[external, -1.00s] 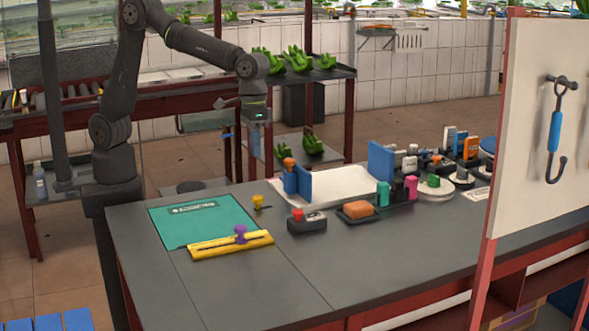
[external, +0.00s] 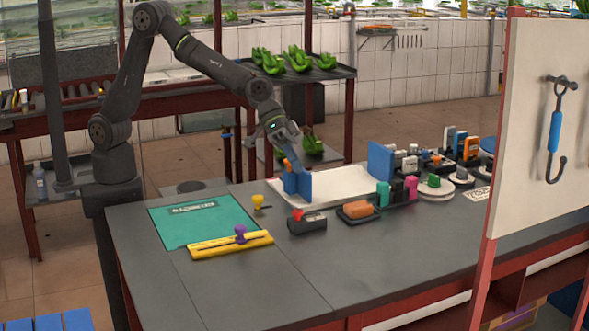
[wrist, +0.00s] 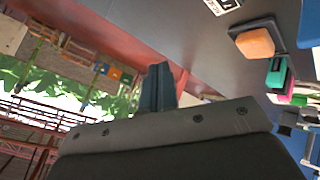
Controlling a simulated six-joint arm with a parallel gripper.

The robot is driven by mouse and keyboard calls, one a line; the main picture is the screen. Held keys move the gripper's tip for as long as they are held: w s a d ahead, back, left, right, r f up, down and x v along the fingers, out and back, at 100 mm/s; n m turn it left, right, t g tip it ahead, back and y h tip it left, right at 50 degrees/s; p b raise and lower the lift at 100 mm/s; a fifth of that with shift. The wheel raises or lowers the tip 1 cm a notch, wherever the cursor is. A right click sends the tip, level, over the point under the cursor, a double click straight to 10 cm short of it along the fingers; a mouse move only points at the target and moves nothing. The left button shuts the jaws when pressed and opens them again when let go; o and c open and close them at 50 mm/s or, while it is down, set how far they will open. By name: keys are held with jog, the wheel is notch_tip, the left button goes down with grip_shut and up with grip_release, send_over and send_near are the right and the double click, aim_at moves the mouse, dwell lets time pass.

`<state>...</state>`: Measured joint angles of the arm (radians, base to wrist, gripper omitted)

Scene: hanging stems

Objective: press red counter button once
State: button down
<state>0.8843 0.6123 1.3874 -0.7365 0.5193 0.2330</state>
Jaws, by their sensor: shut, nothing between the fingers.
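The red button (external: 297,214) stands on the left end of a small dark counter box (external: 310,224) with a pale label, on the grey worktop. My gripper (external: 297,165) is shut and empty. It is tilted, above the worktop and behind the counter box, and its tips overlap a blue block holder in the external view; I cannot tell whether they touch it. In the wrist view my closed fingers (wrist: 157,85) point up the middle. A pale label piece, likely the counter's (wrist: 222,4), shows at the top edge; the red button is not seen there.
The blue holder (external: 302,187) stands at the left end of a white tray (external: 345,186). An orange block (external: 358,209) on a dark base is right of the counter. A yellow knob (external: 258,200), green mat (external: 185,222) and yellow bar (external: 225,246) lie left. The front worktop is clear.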

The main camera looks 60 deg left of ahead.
send_near(300, 213)
jog(key=shift+w+d+f, duration=0.2)
jog(key=shift+d+f, duration=0.25)
jog(key=shift+d, duration=0.35)
jog(key=shift+w+d+f, duration=0.2)
jog(key=shift+d+f, duration=0.25)
jog(key=shift+d, duration=0.35)
jog(key=shift+w+d+f, duration=0.2)
jog(key=shift+d+f, duration=0.25)
jog(key=shift+d, duration=0.35)
jog(key=shift+f, duration=0.1)
jog(key=shift+f, duration=0.3)
dwell(0.3)
jog(key=shift+f, duration=0.6)
dwell(0.6)
jog(key=shift+r, duration=1)
jog(key=shift+r, duration=2.55)
